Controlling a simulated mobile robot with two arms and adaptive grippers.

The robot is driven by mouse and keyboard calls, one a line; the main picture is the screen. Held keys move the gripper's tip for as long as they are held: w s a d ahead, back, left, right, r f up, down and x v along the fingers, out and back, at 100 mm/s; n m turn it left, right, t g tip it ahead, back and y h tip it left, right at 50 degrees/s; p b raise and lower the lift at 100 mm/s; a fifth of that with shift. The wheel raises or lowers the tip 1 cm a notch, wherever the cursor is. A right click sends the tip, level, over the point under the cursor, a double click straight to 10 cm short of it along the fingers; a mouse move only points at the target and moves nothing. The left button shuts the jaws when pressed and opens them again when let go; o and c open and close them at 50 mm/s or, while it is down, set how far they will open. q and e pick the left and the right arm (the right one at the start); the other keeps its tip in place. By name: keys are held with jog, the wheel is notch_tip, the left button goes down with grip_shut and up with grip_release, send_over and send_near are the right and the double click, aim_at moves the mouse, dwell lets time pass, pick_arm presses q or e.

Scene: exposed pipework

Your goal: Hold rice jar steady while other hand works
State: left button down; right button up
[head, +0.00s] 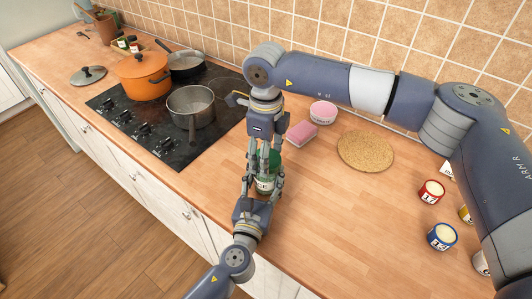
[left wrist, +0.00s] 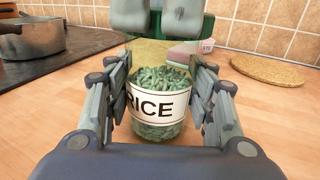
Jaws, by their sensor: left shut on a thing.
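The rice jar (head: 264,184) stands upright on the wooden counter near its front edge. In the left wrist view the clear jar (left wrist: 158,110) shows a white RICE label and greenish grains, with a green lid (left wrist: 199,54) at its top. My left gripper (head: 262,193) reaches in from the front and is shut around the jar's body, one finger on each side. My right gripper (head: 265,152) points down from above at the lid, its fingers apart beside the green. Whether they press on the lid is hidden.
A black hob (head: 160,160) with a grey saucepan (head: 191,106), an orange pot (head: 144,80) and a dark pan (head: 185,66) lies left. A pink sponge (head: 301,133), a small tub (head: 323,112) and a cork mat (head: 366,151) lie right. Several small tins stand farther right.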

jog(key=n, duration=0.5)
jog(key=shift+n, duration=0.4)
jog(key=n, duration=1.8)
jog(key=shift+n, duration=0.3)
jog(key=shift+r, duration=0.2)
jog(key=shift+r, duration=0.95)
jog(key=shift+r, duration=2)
pick_arm(q)
jog(key=c, duration=0.6)
grip_release()
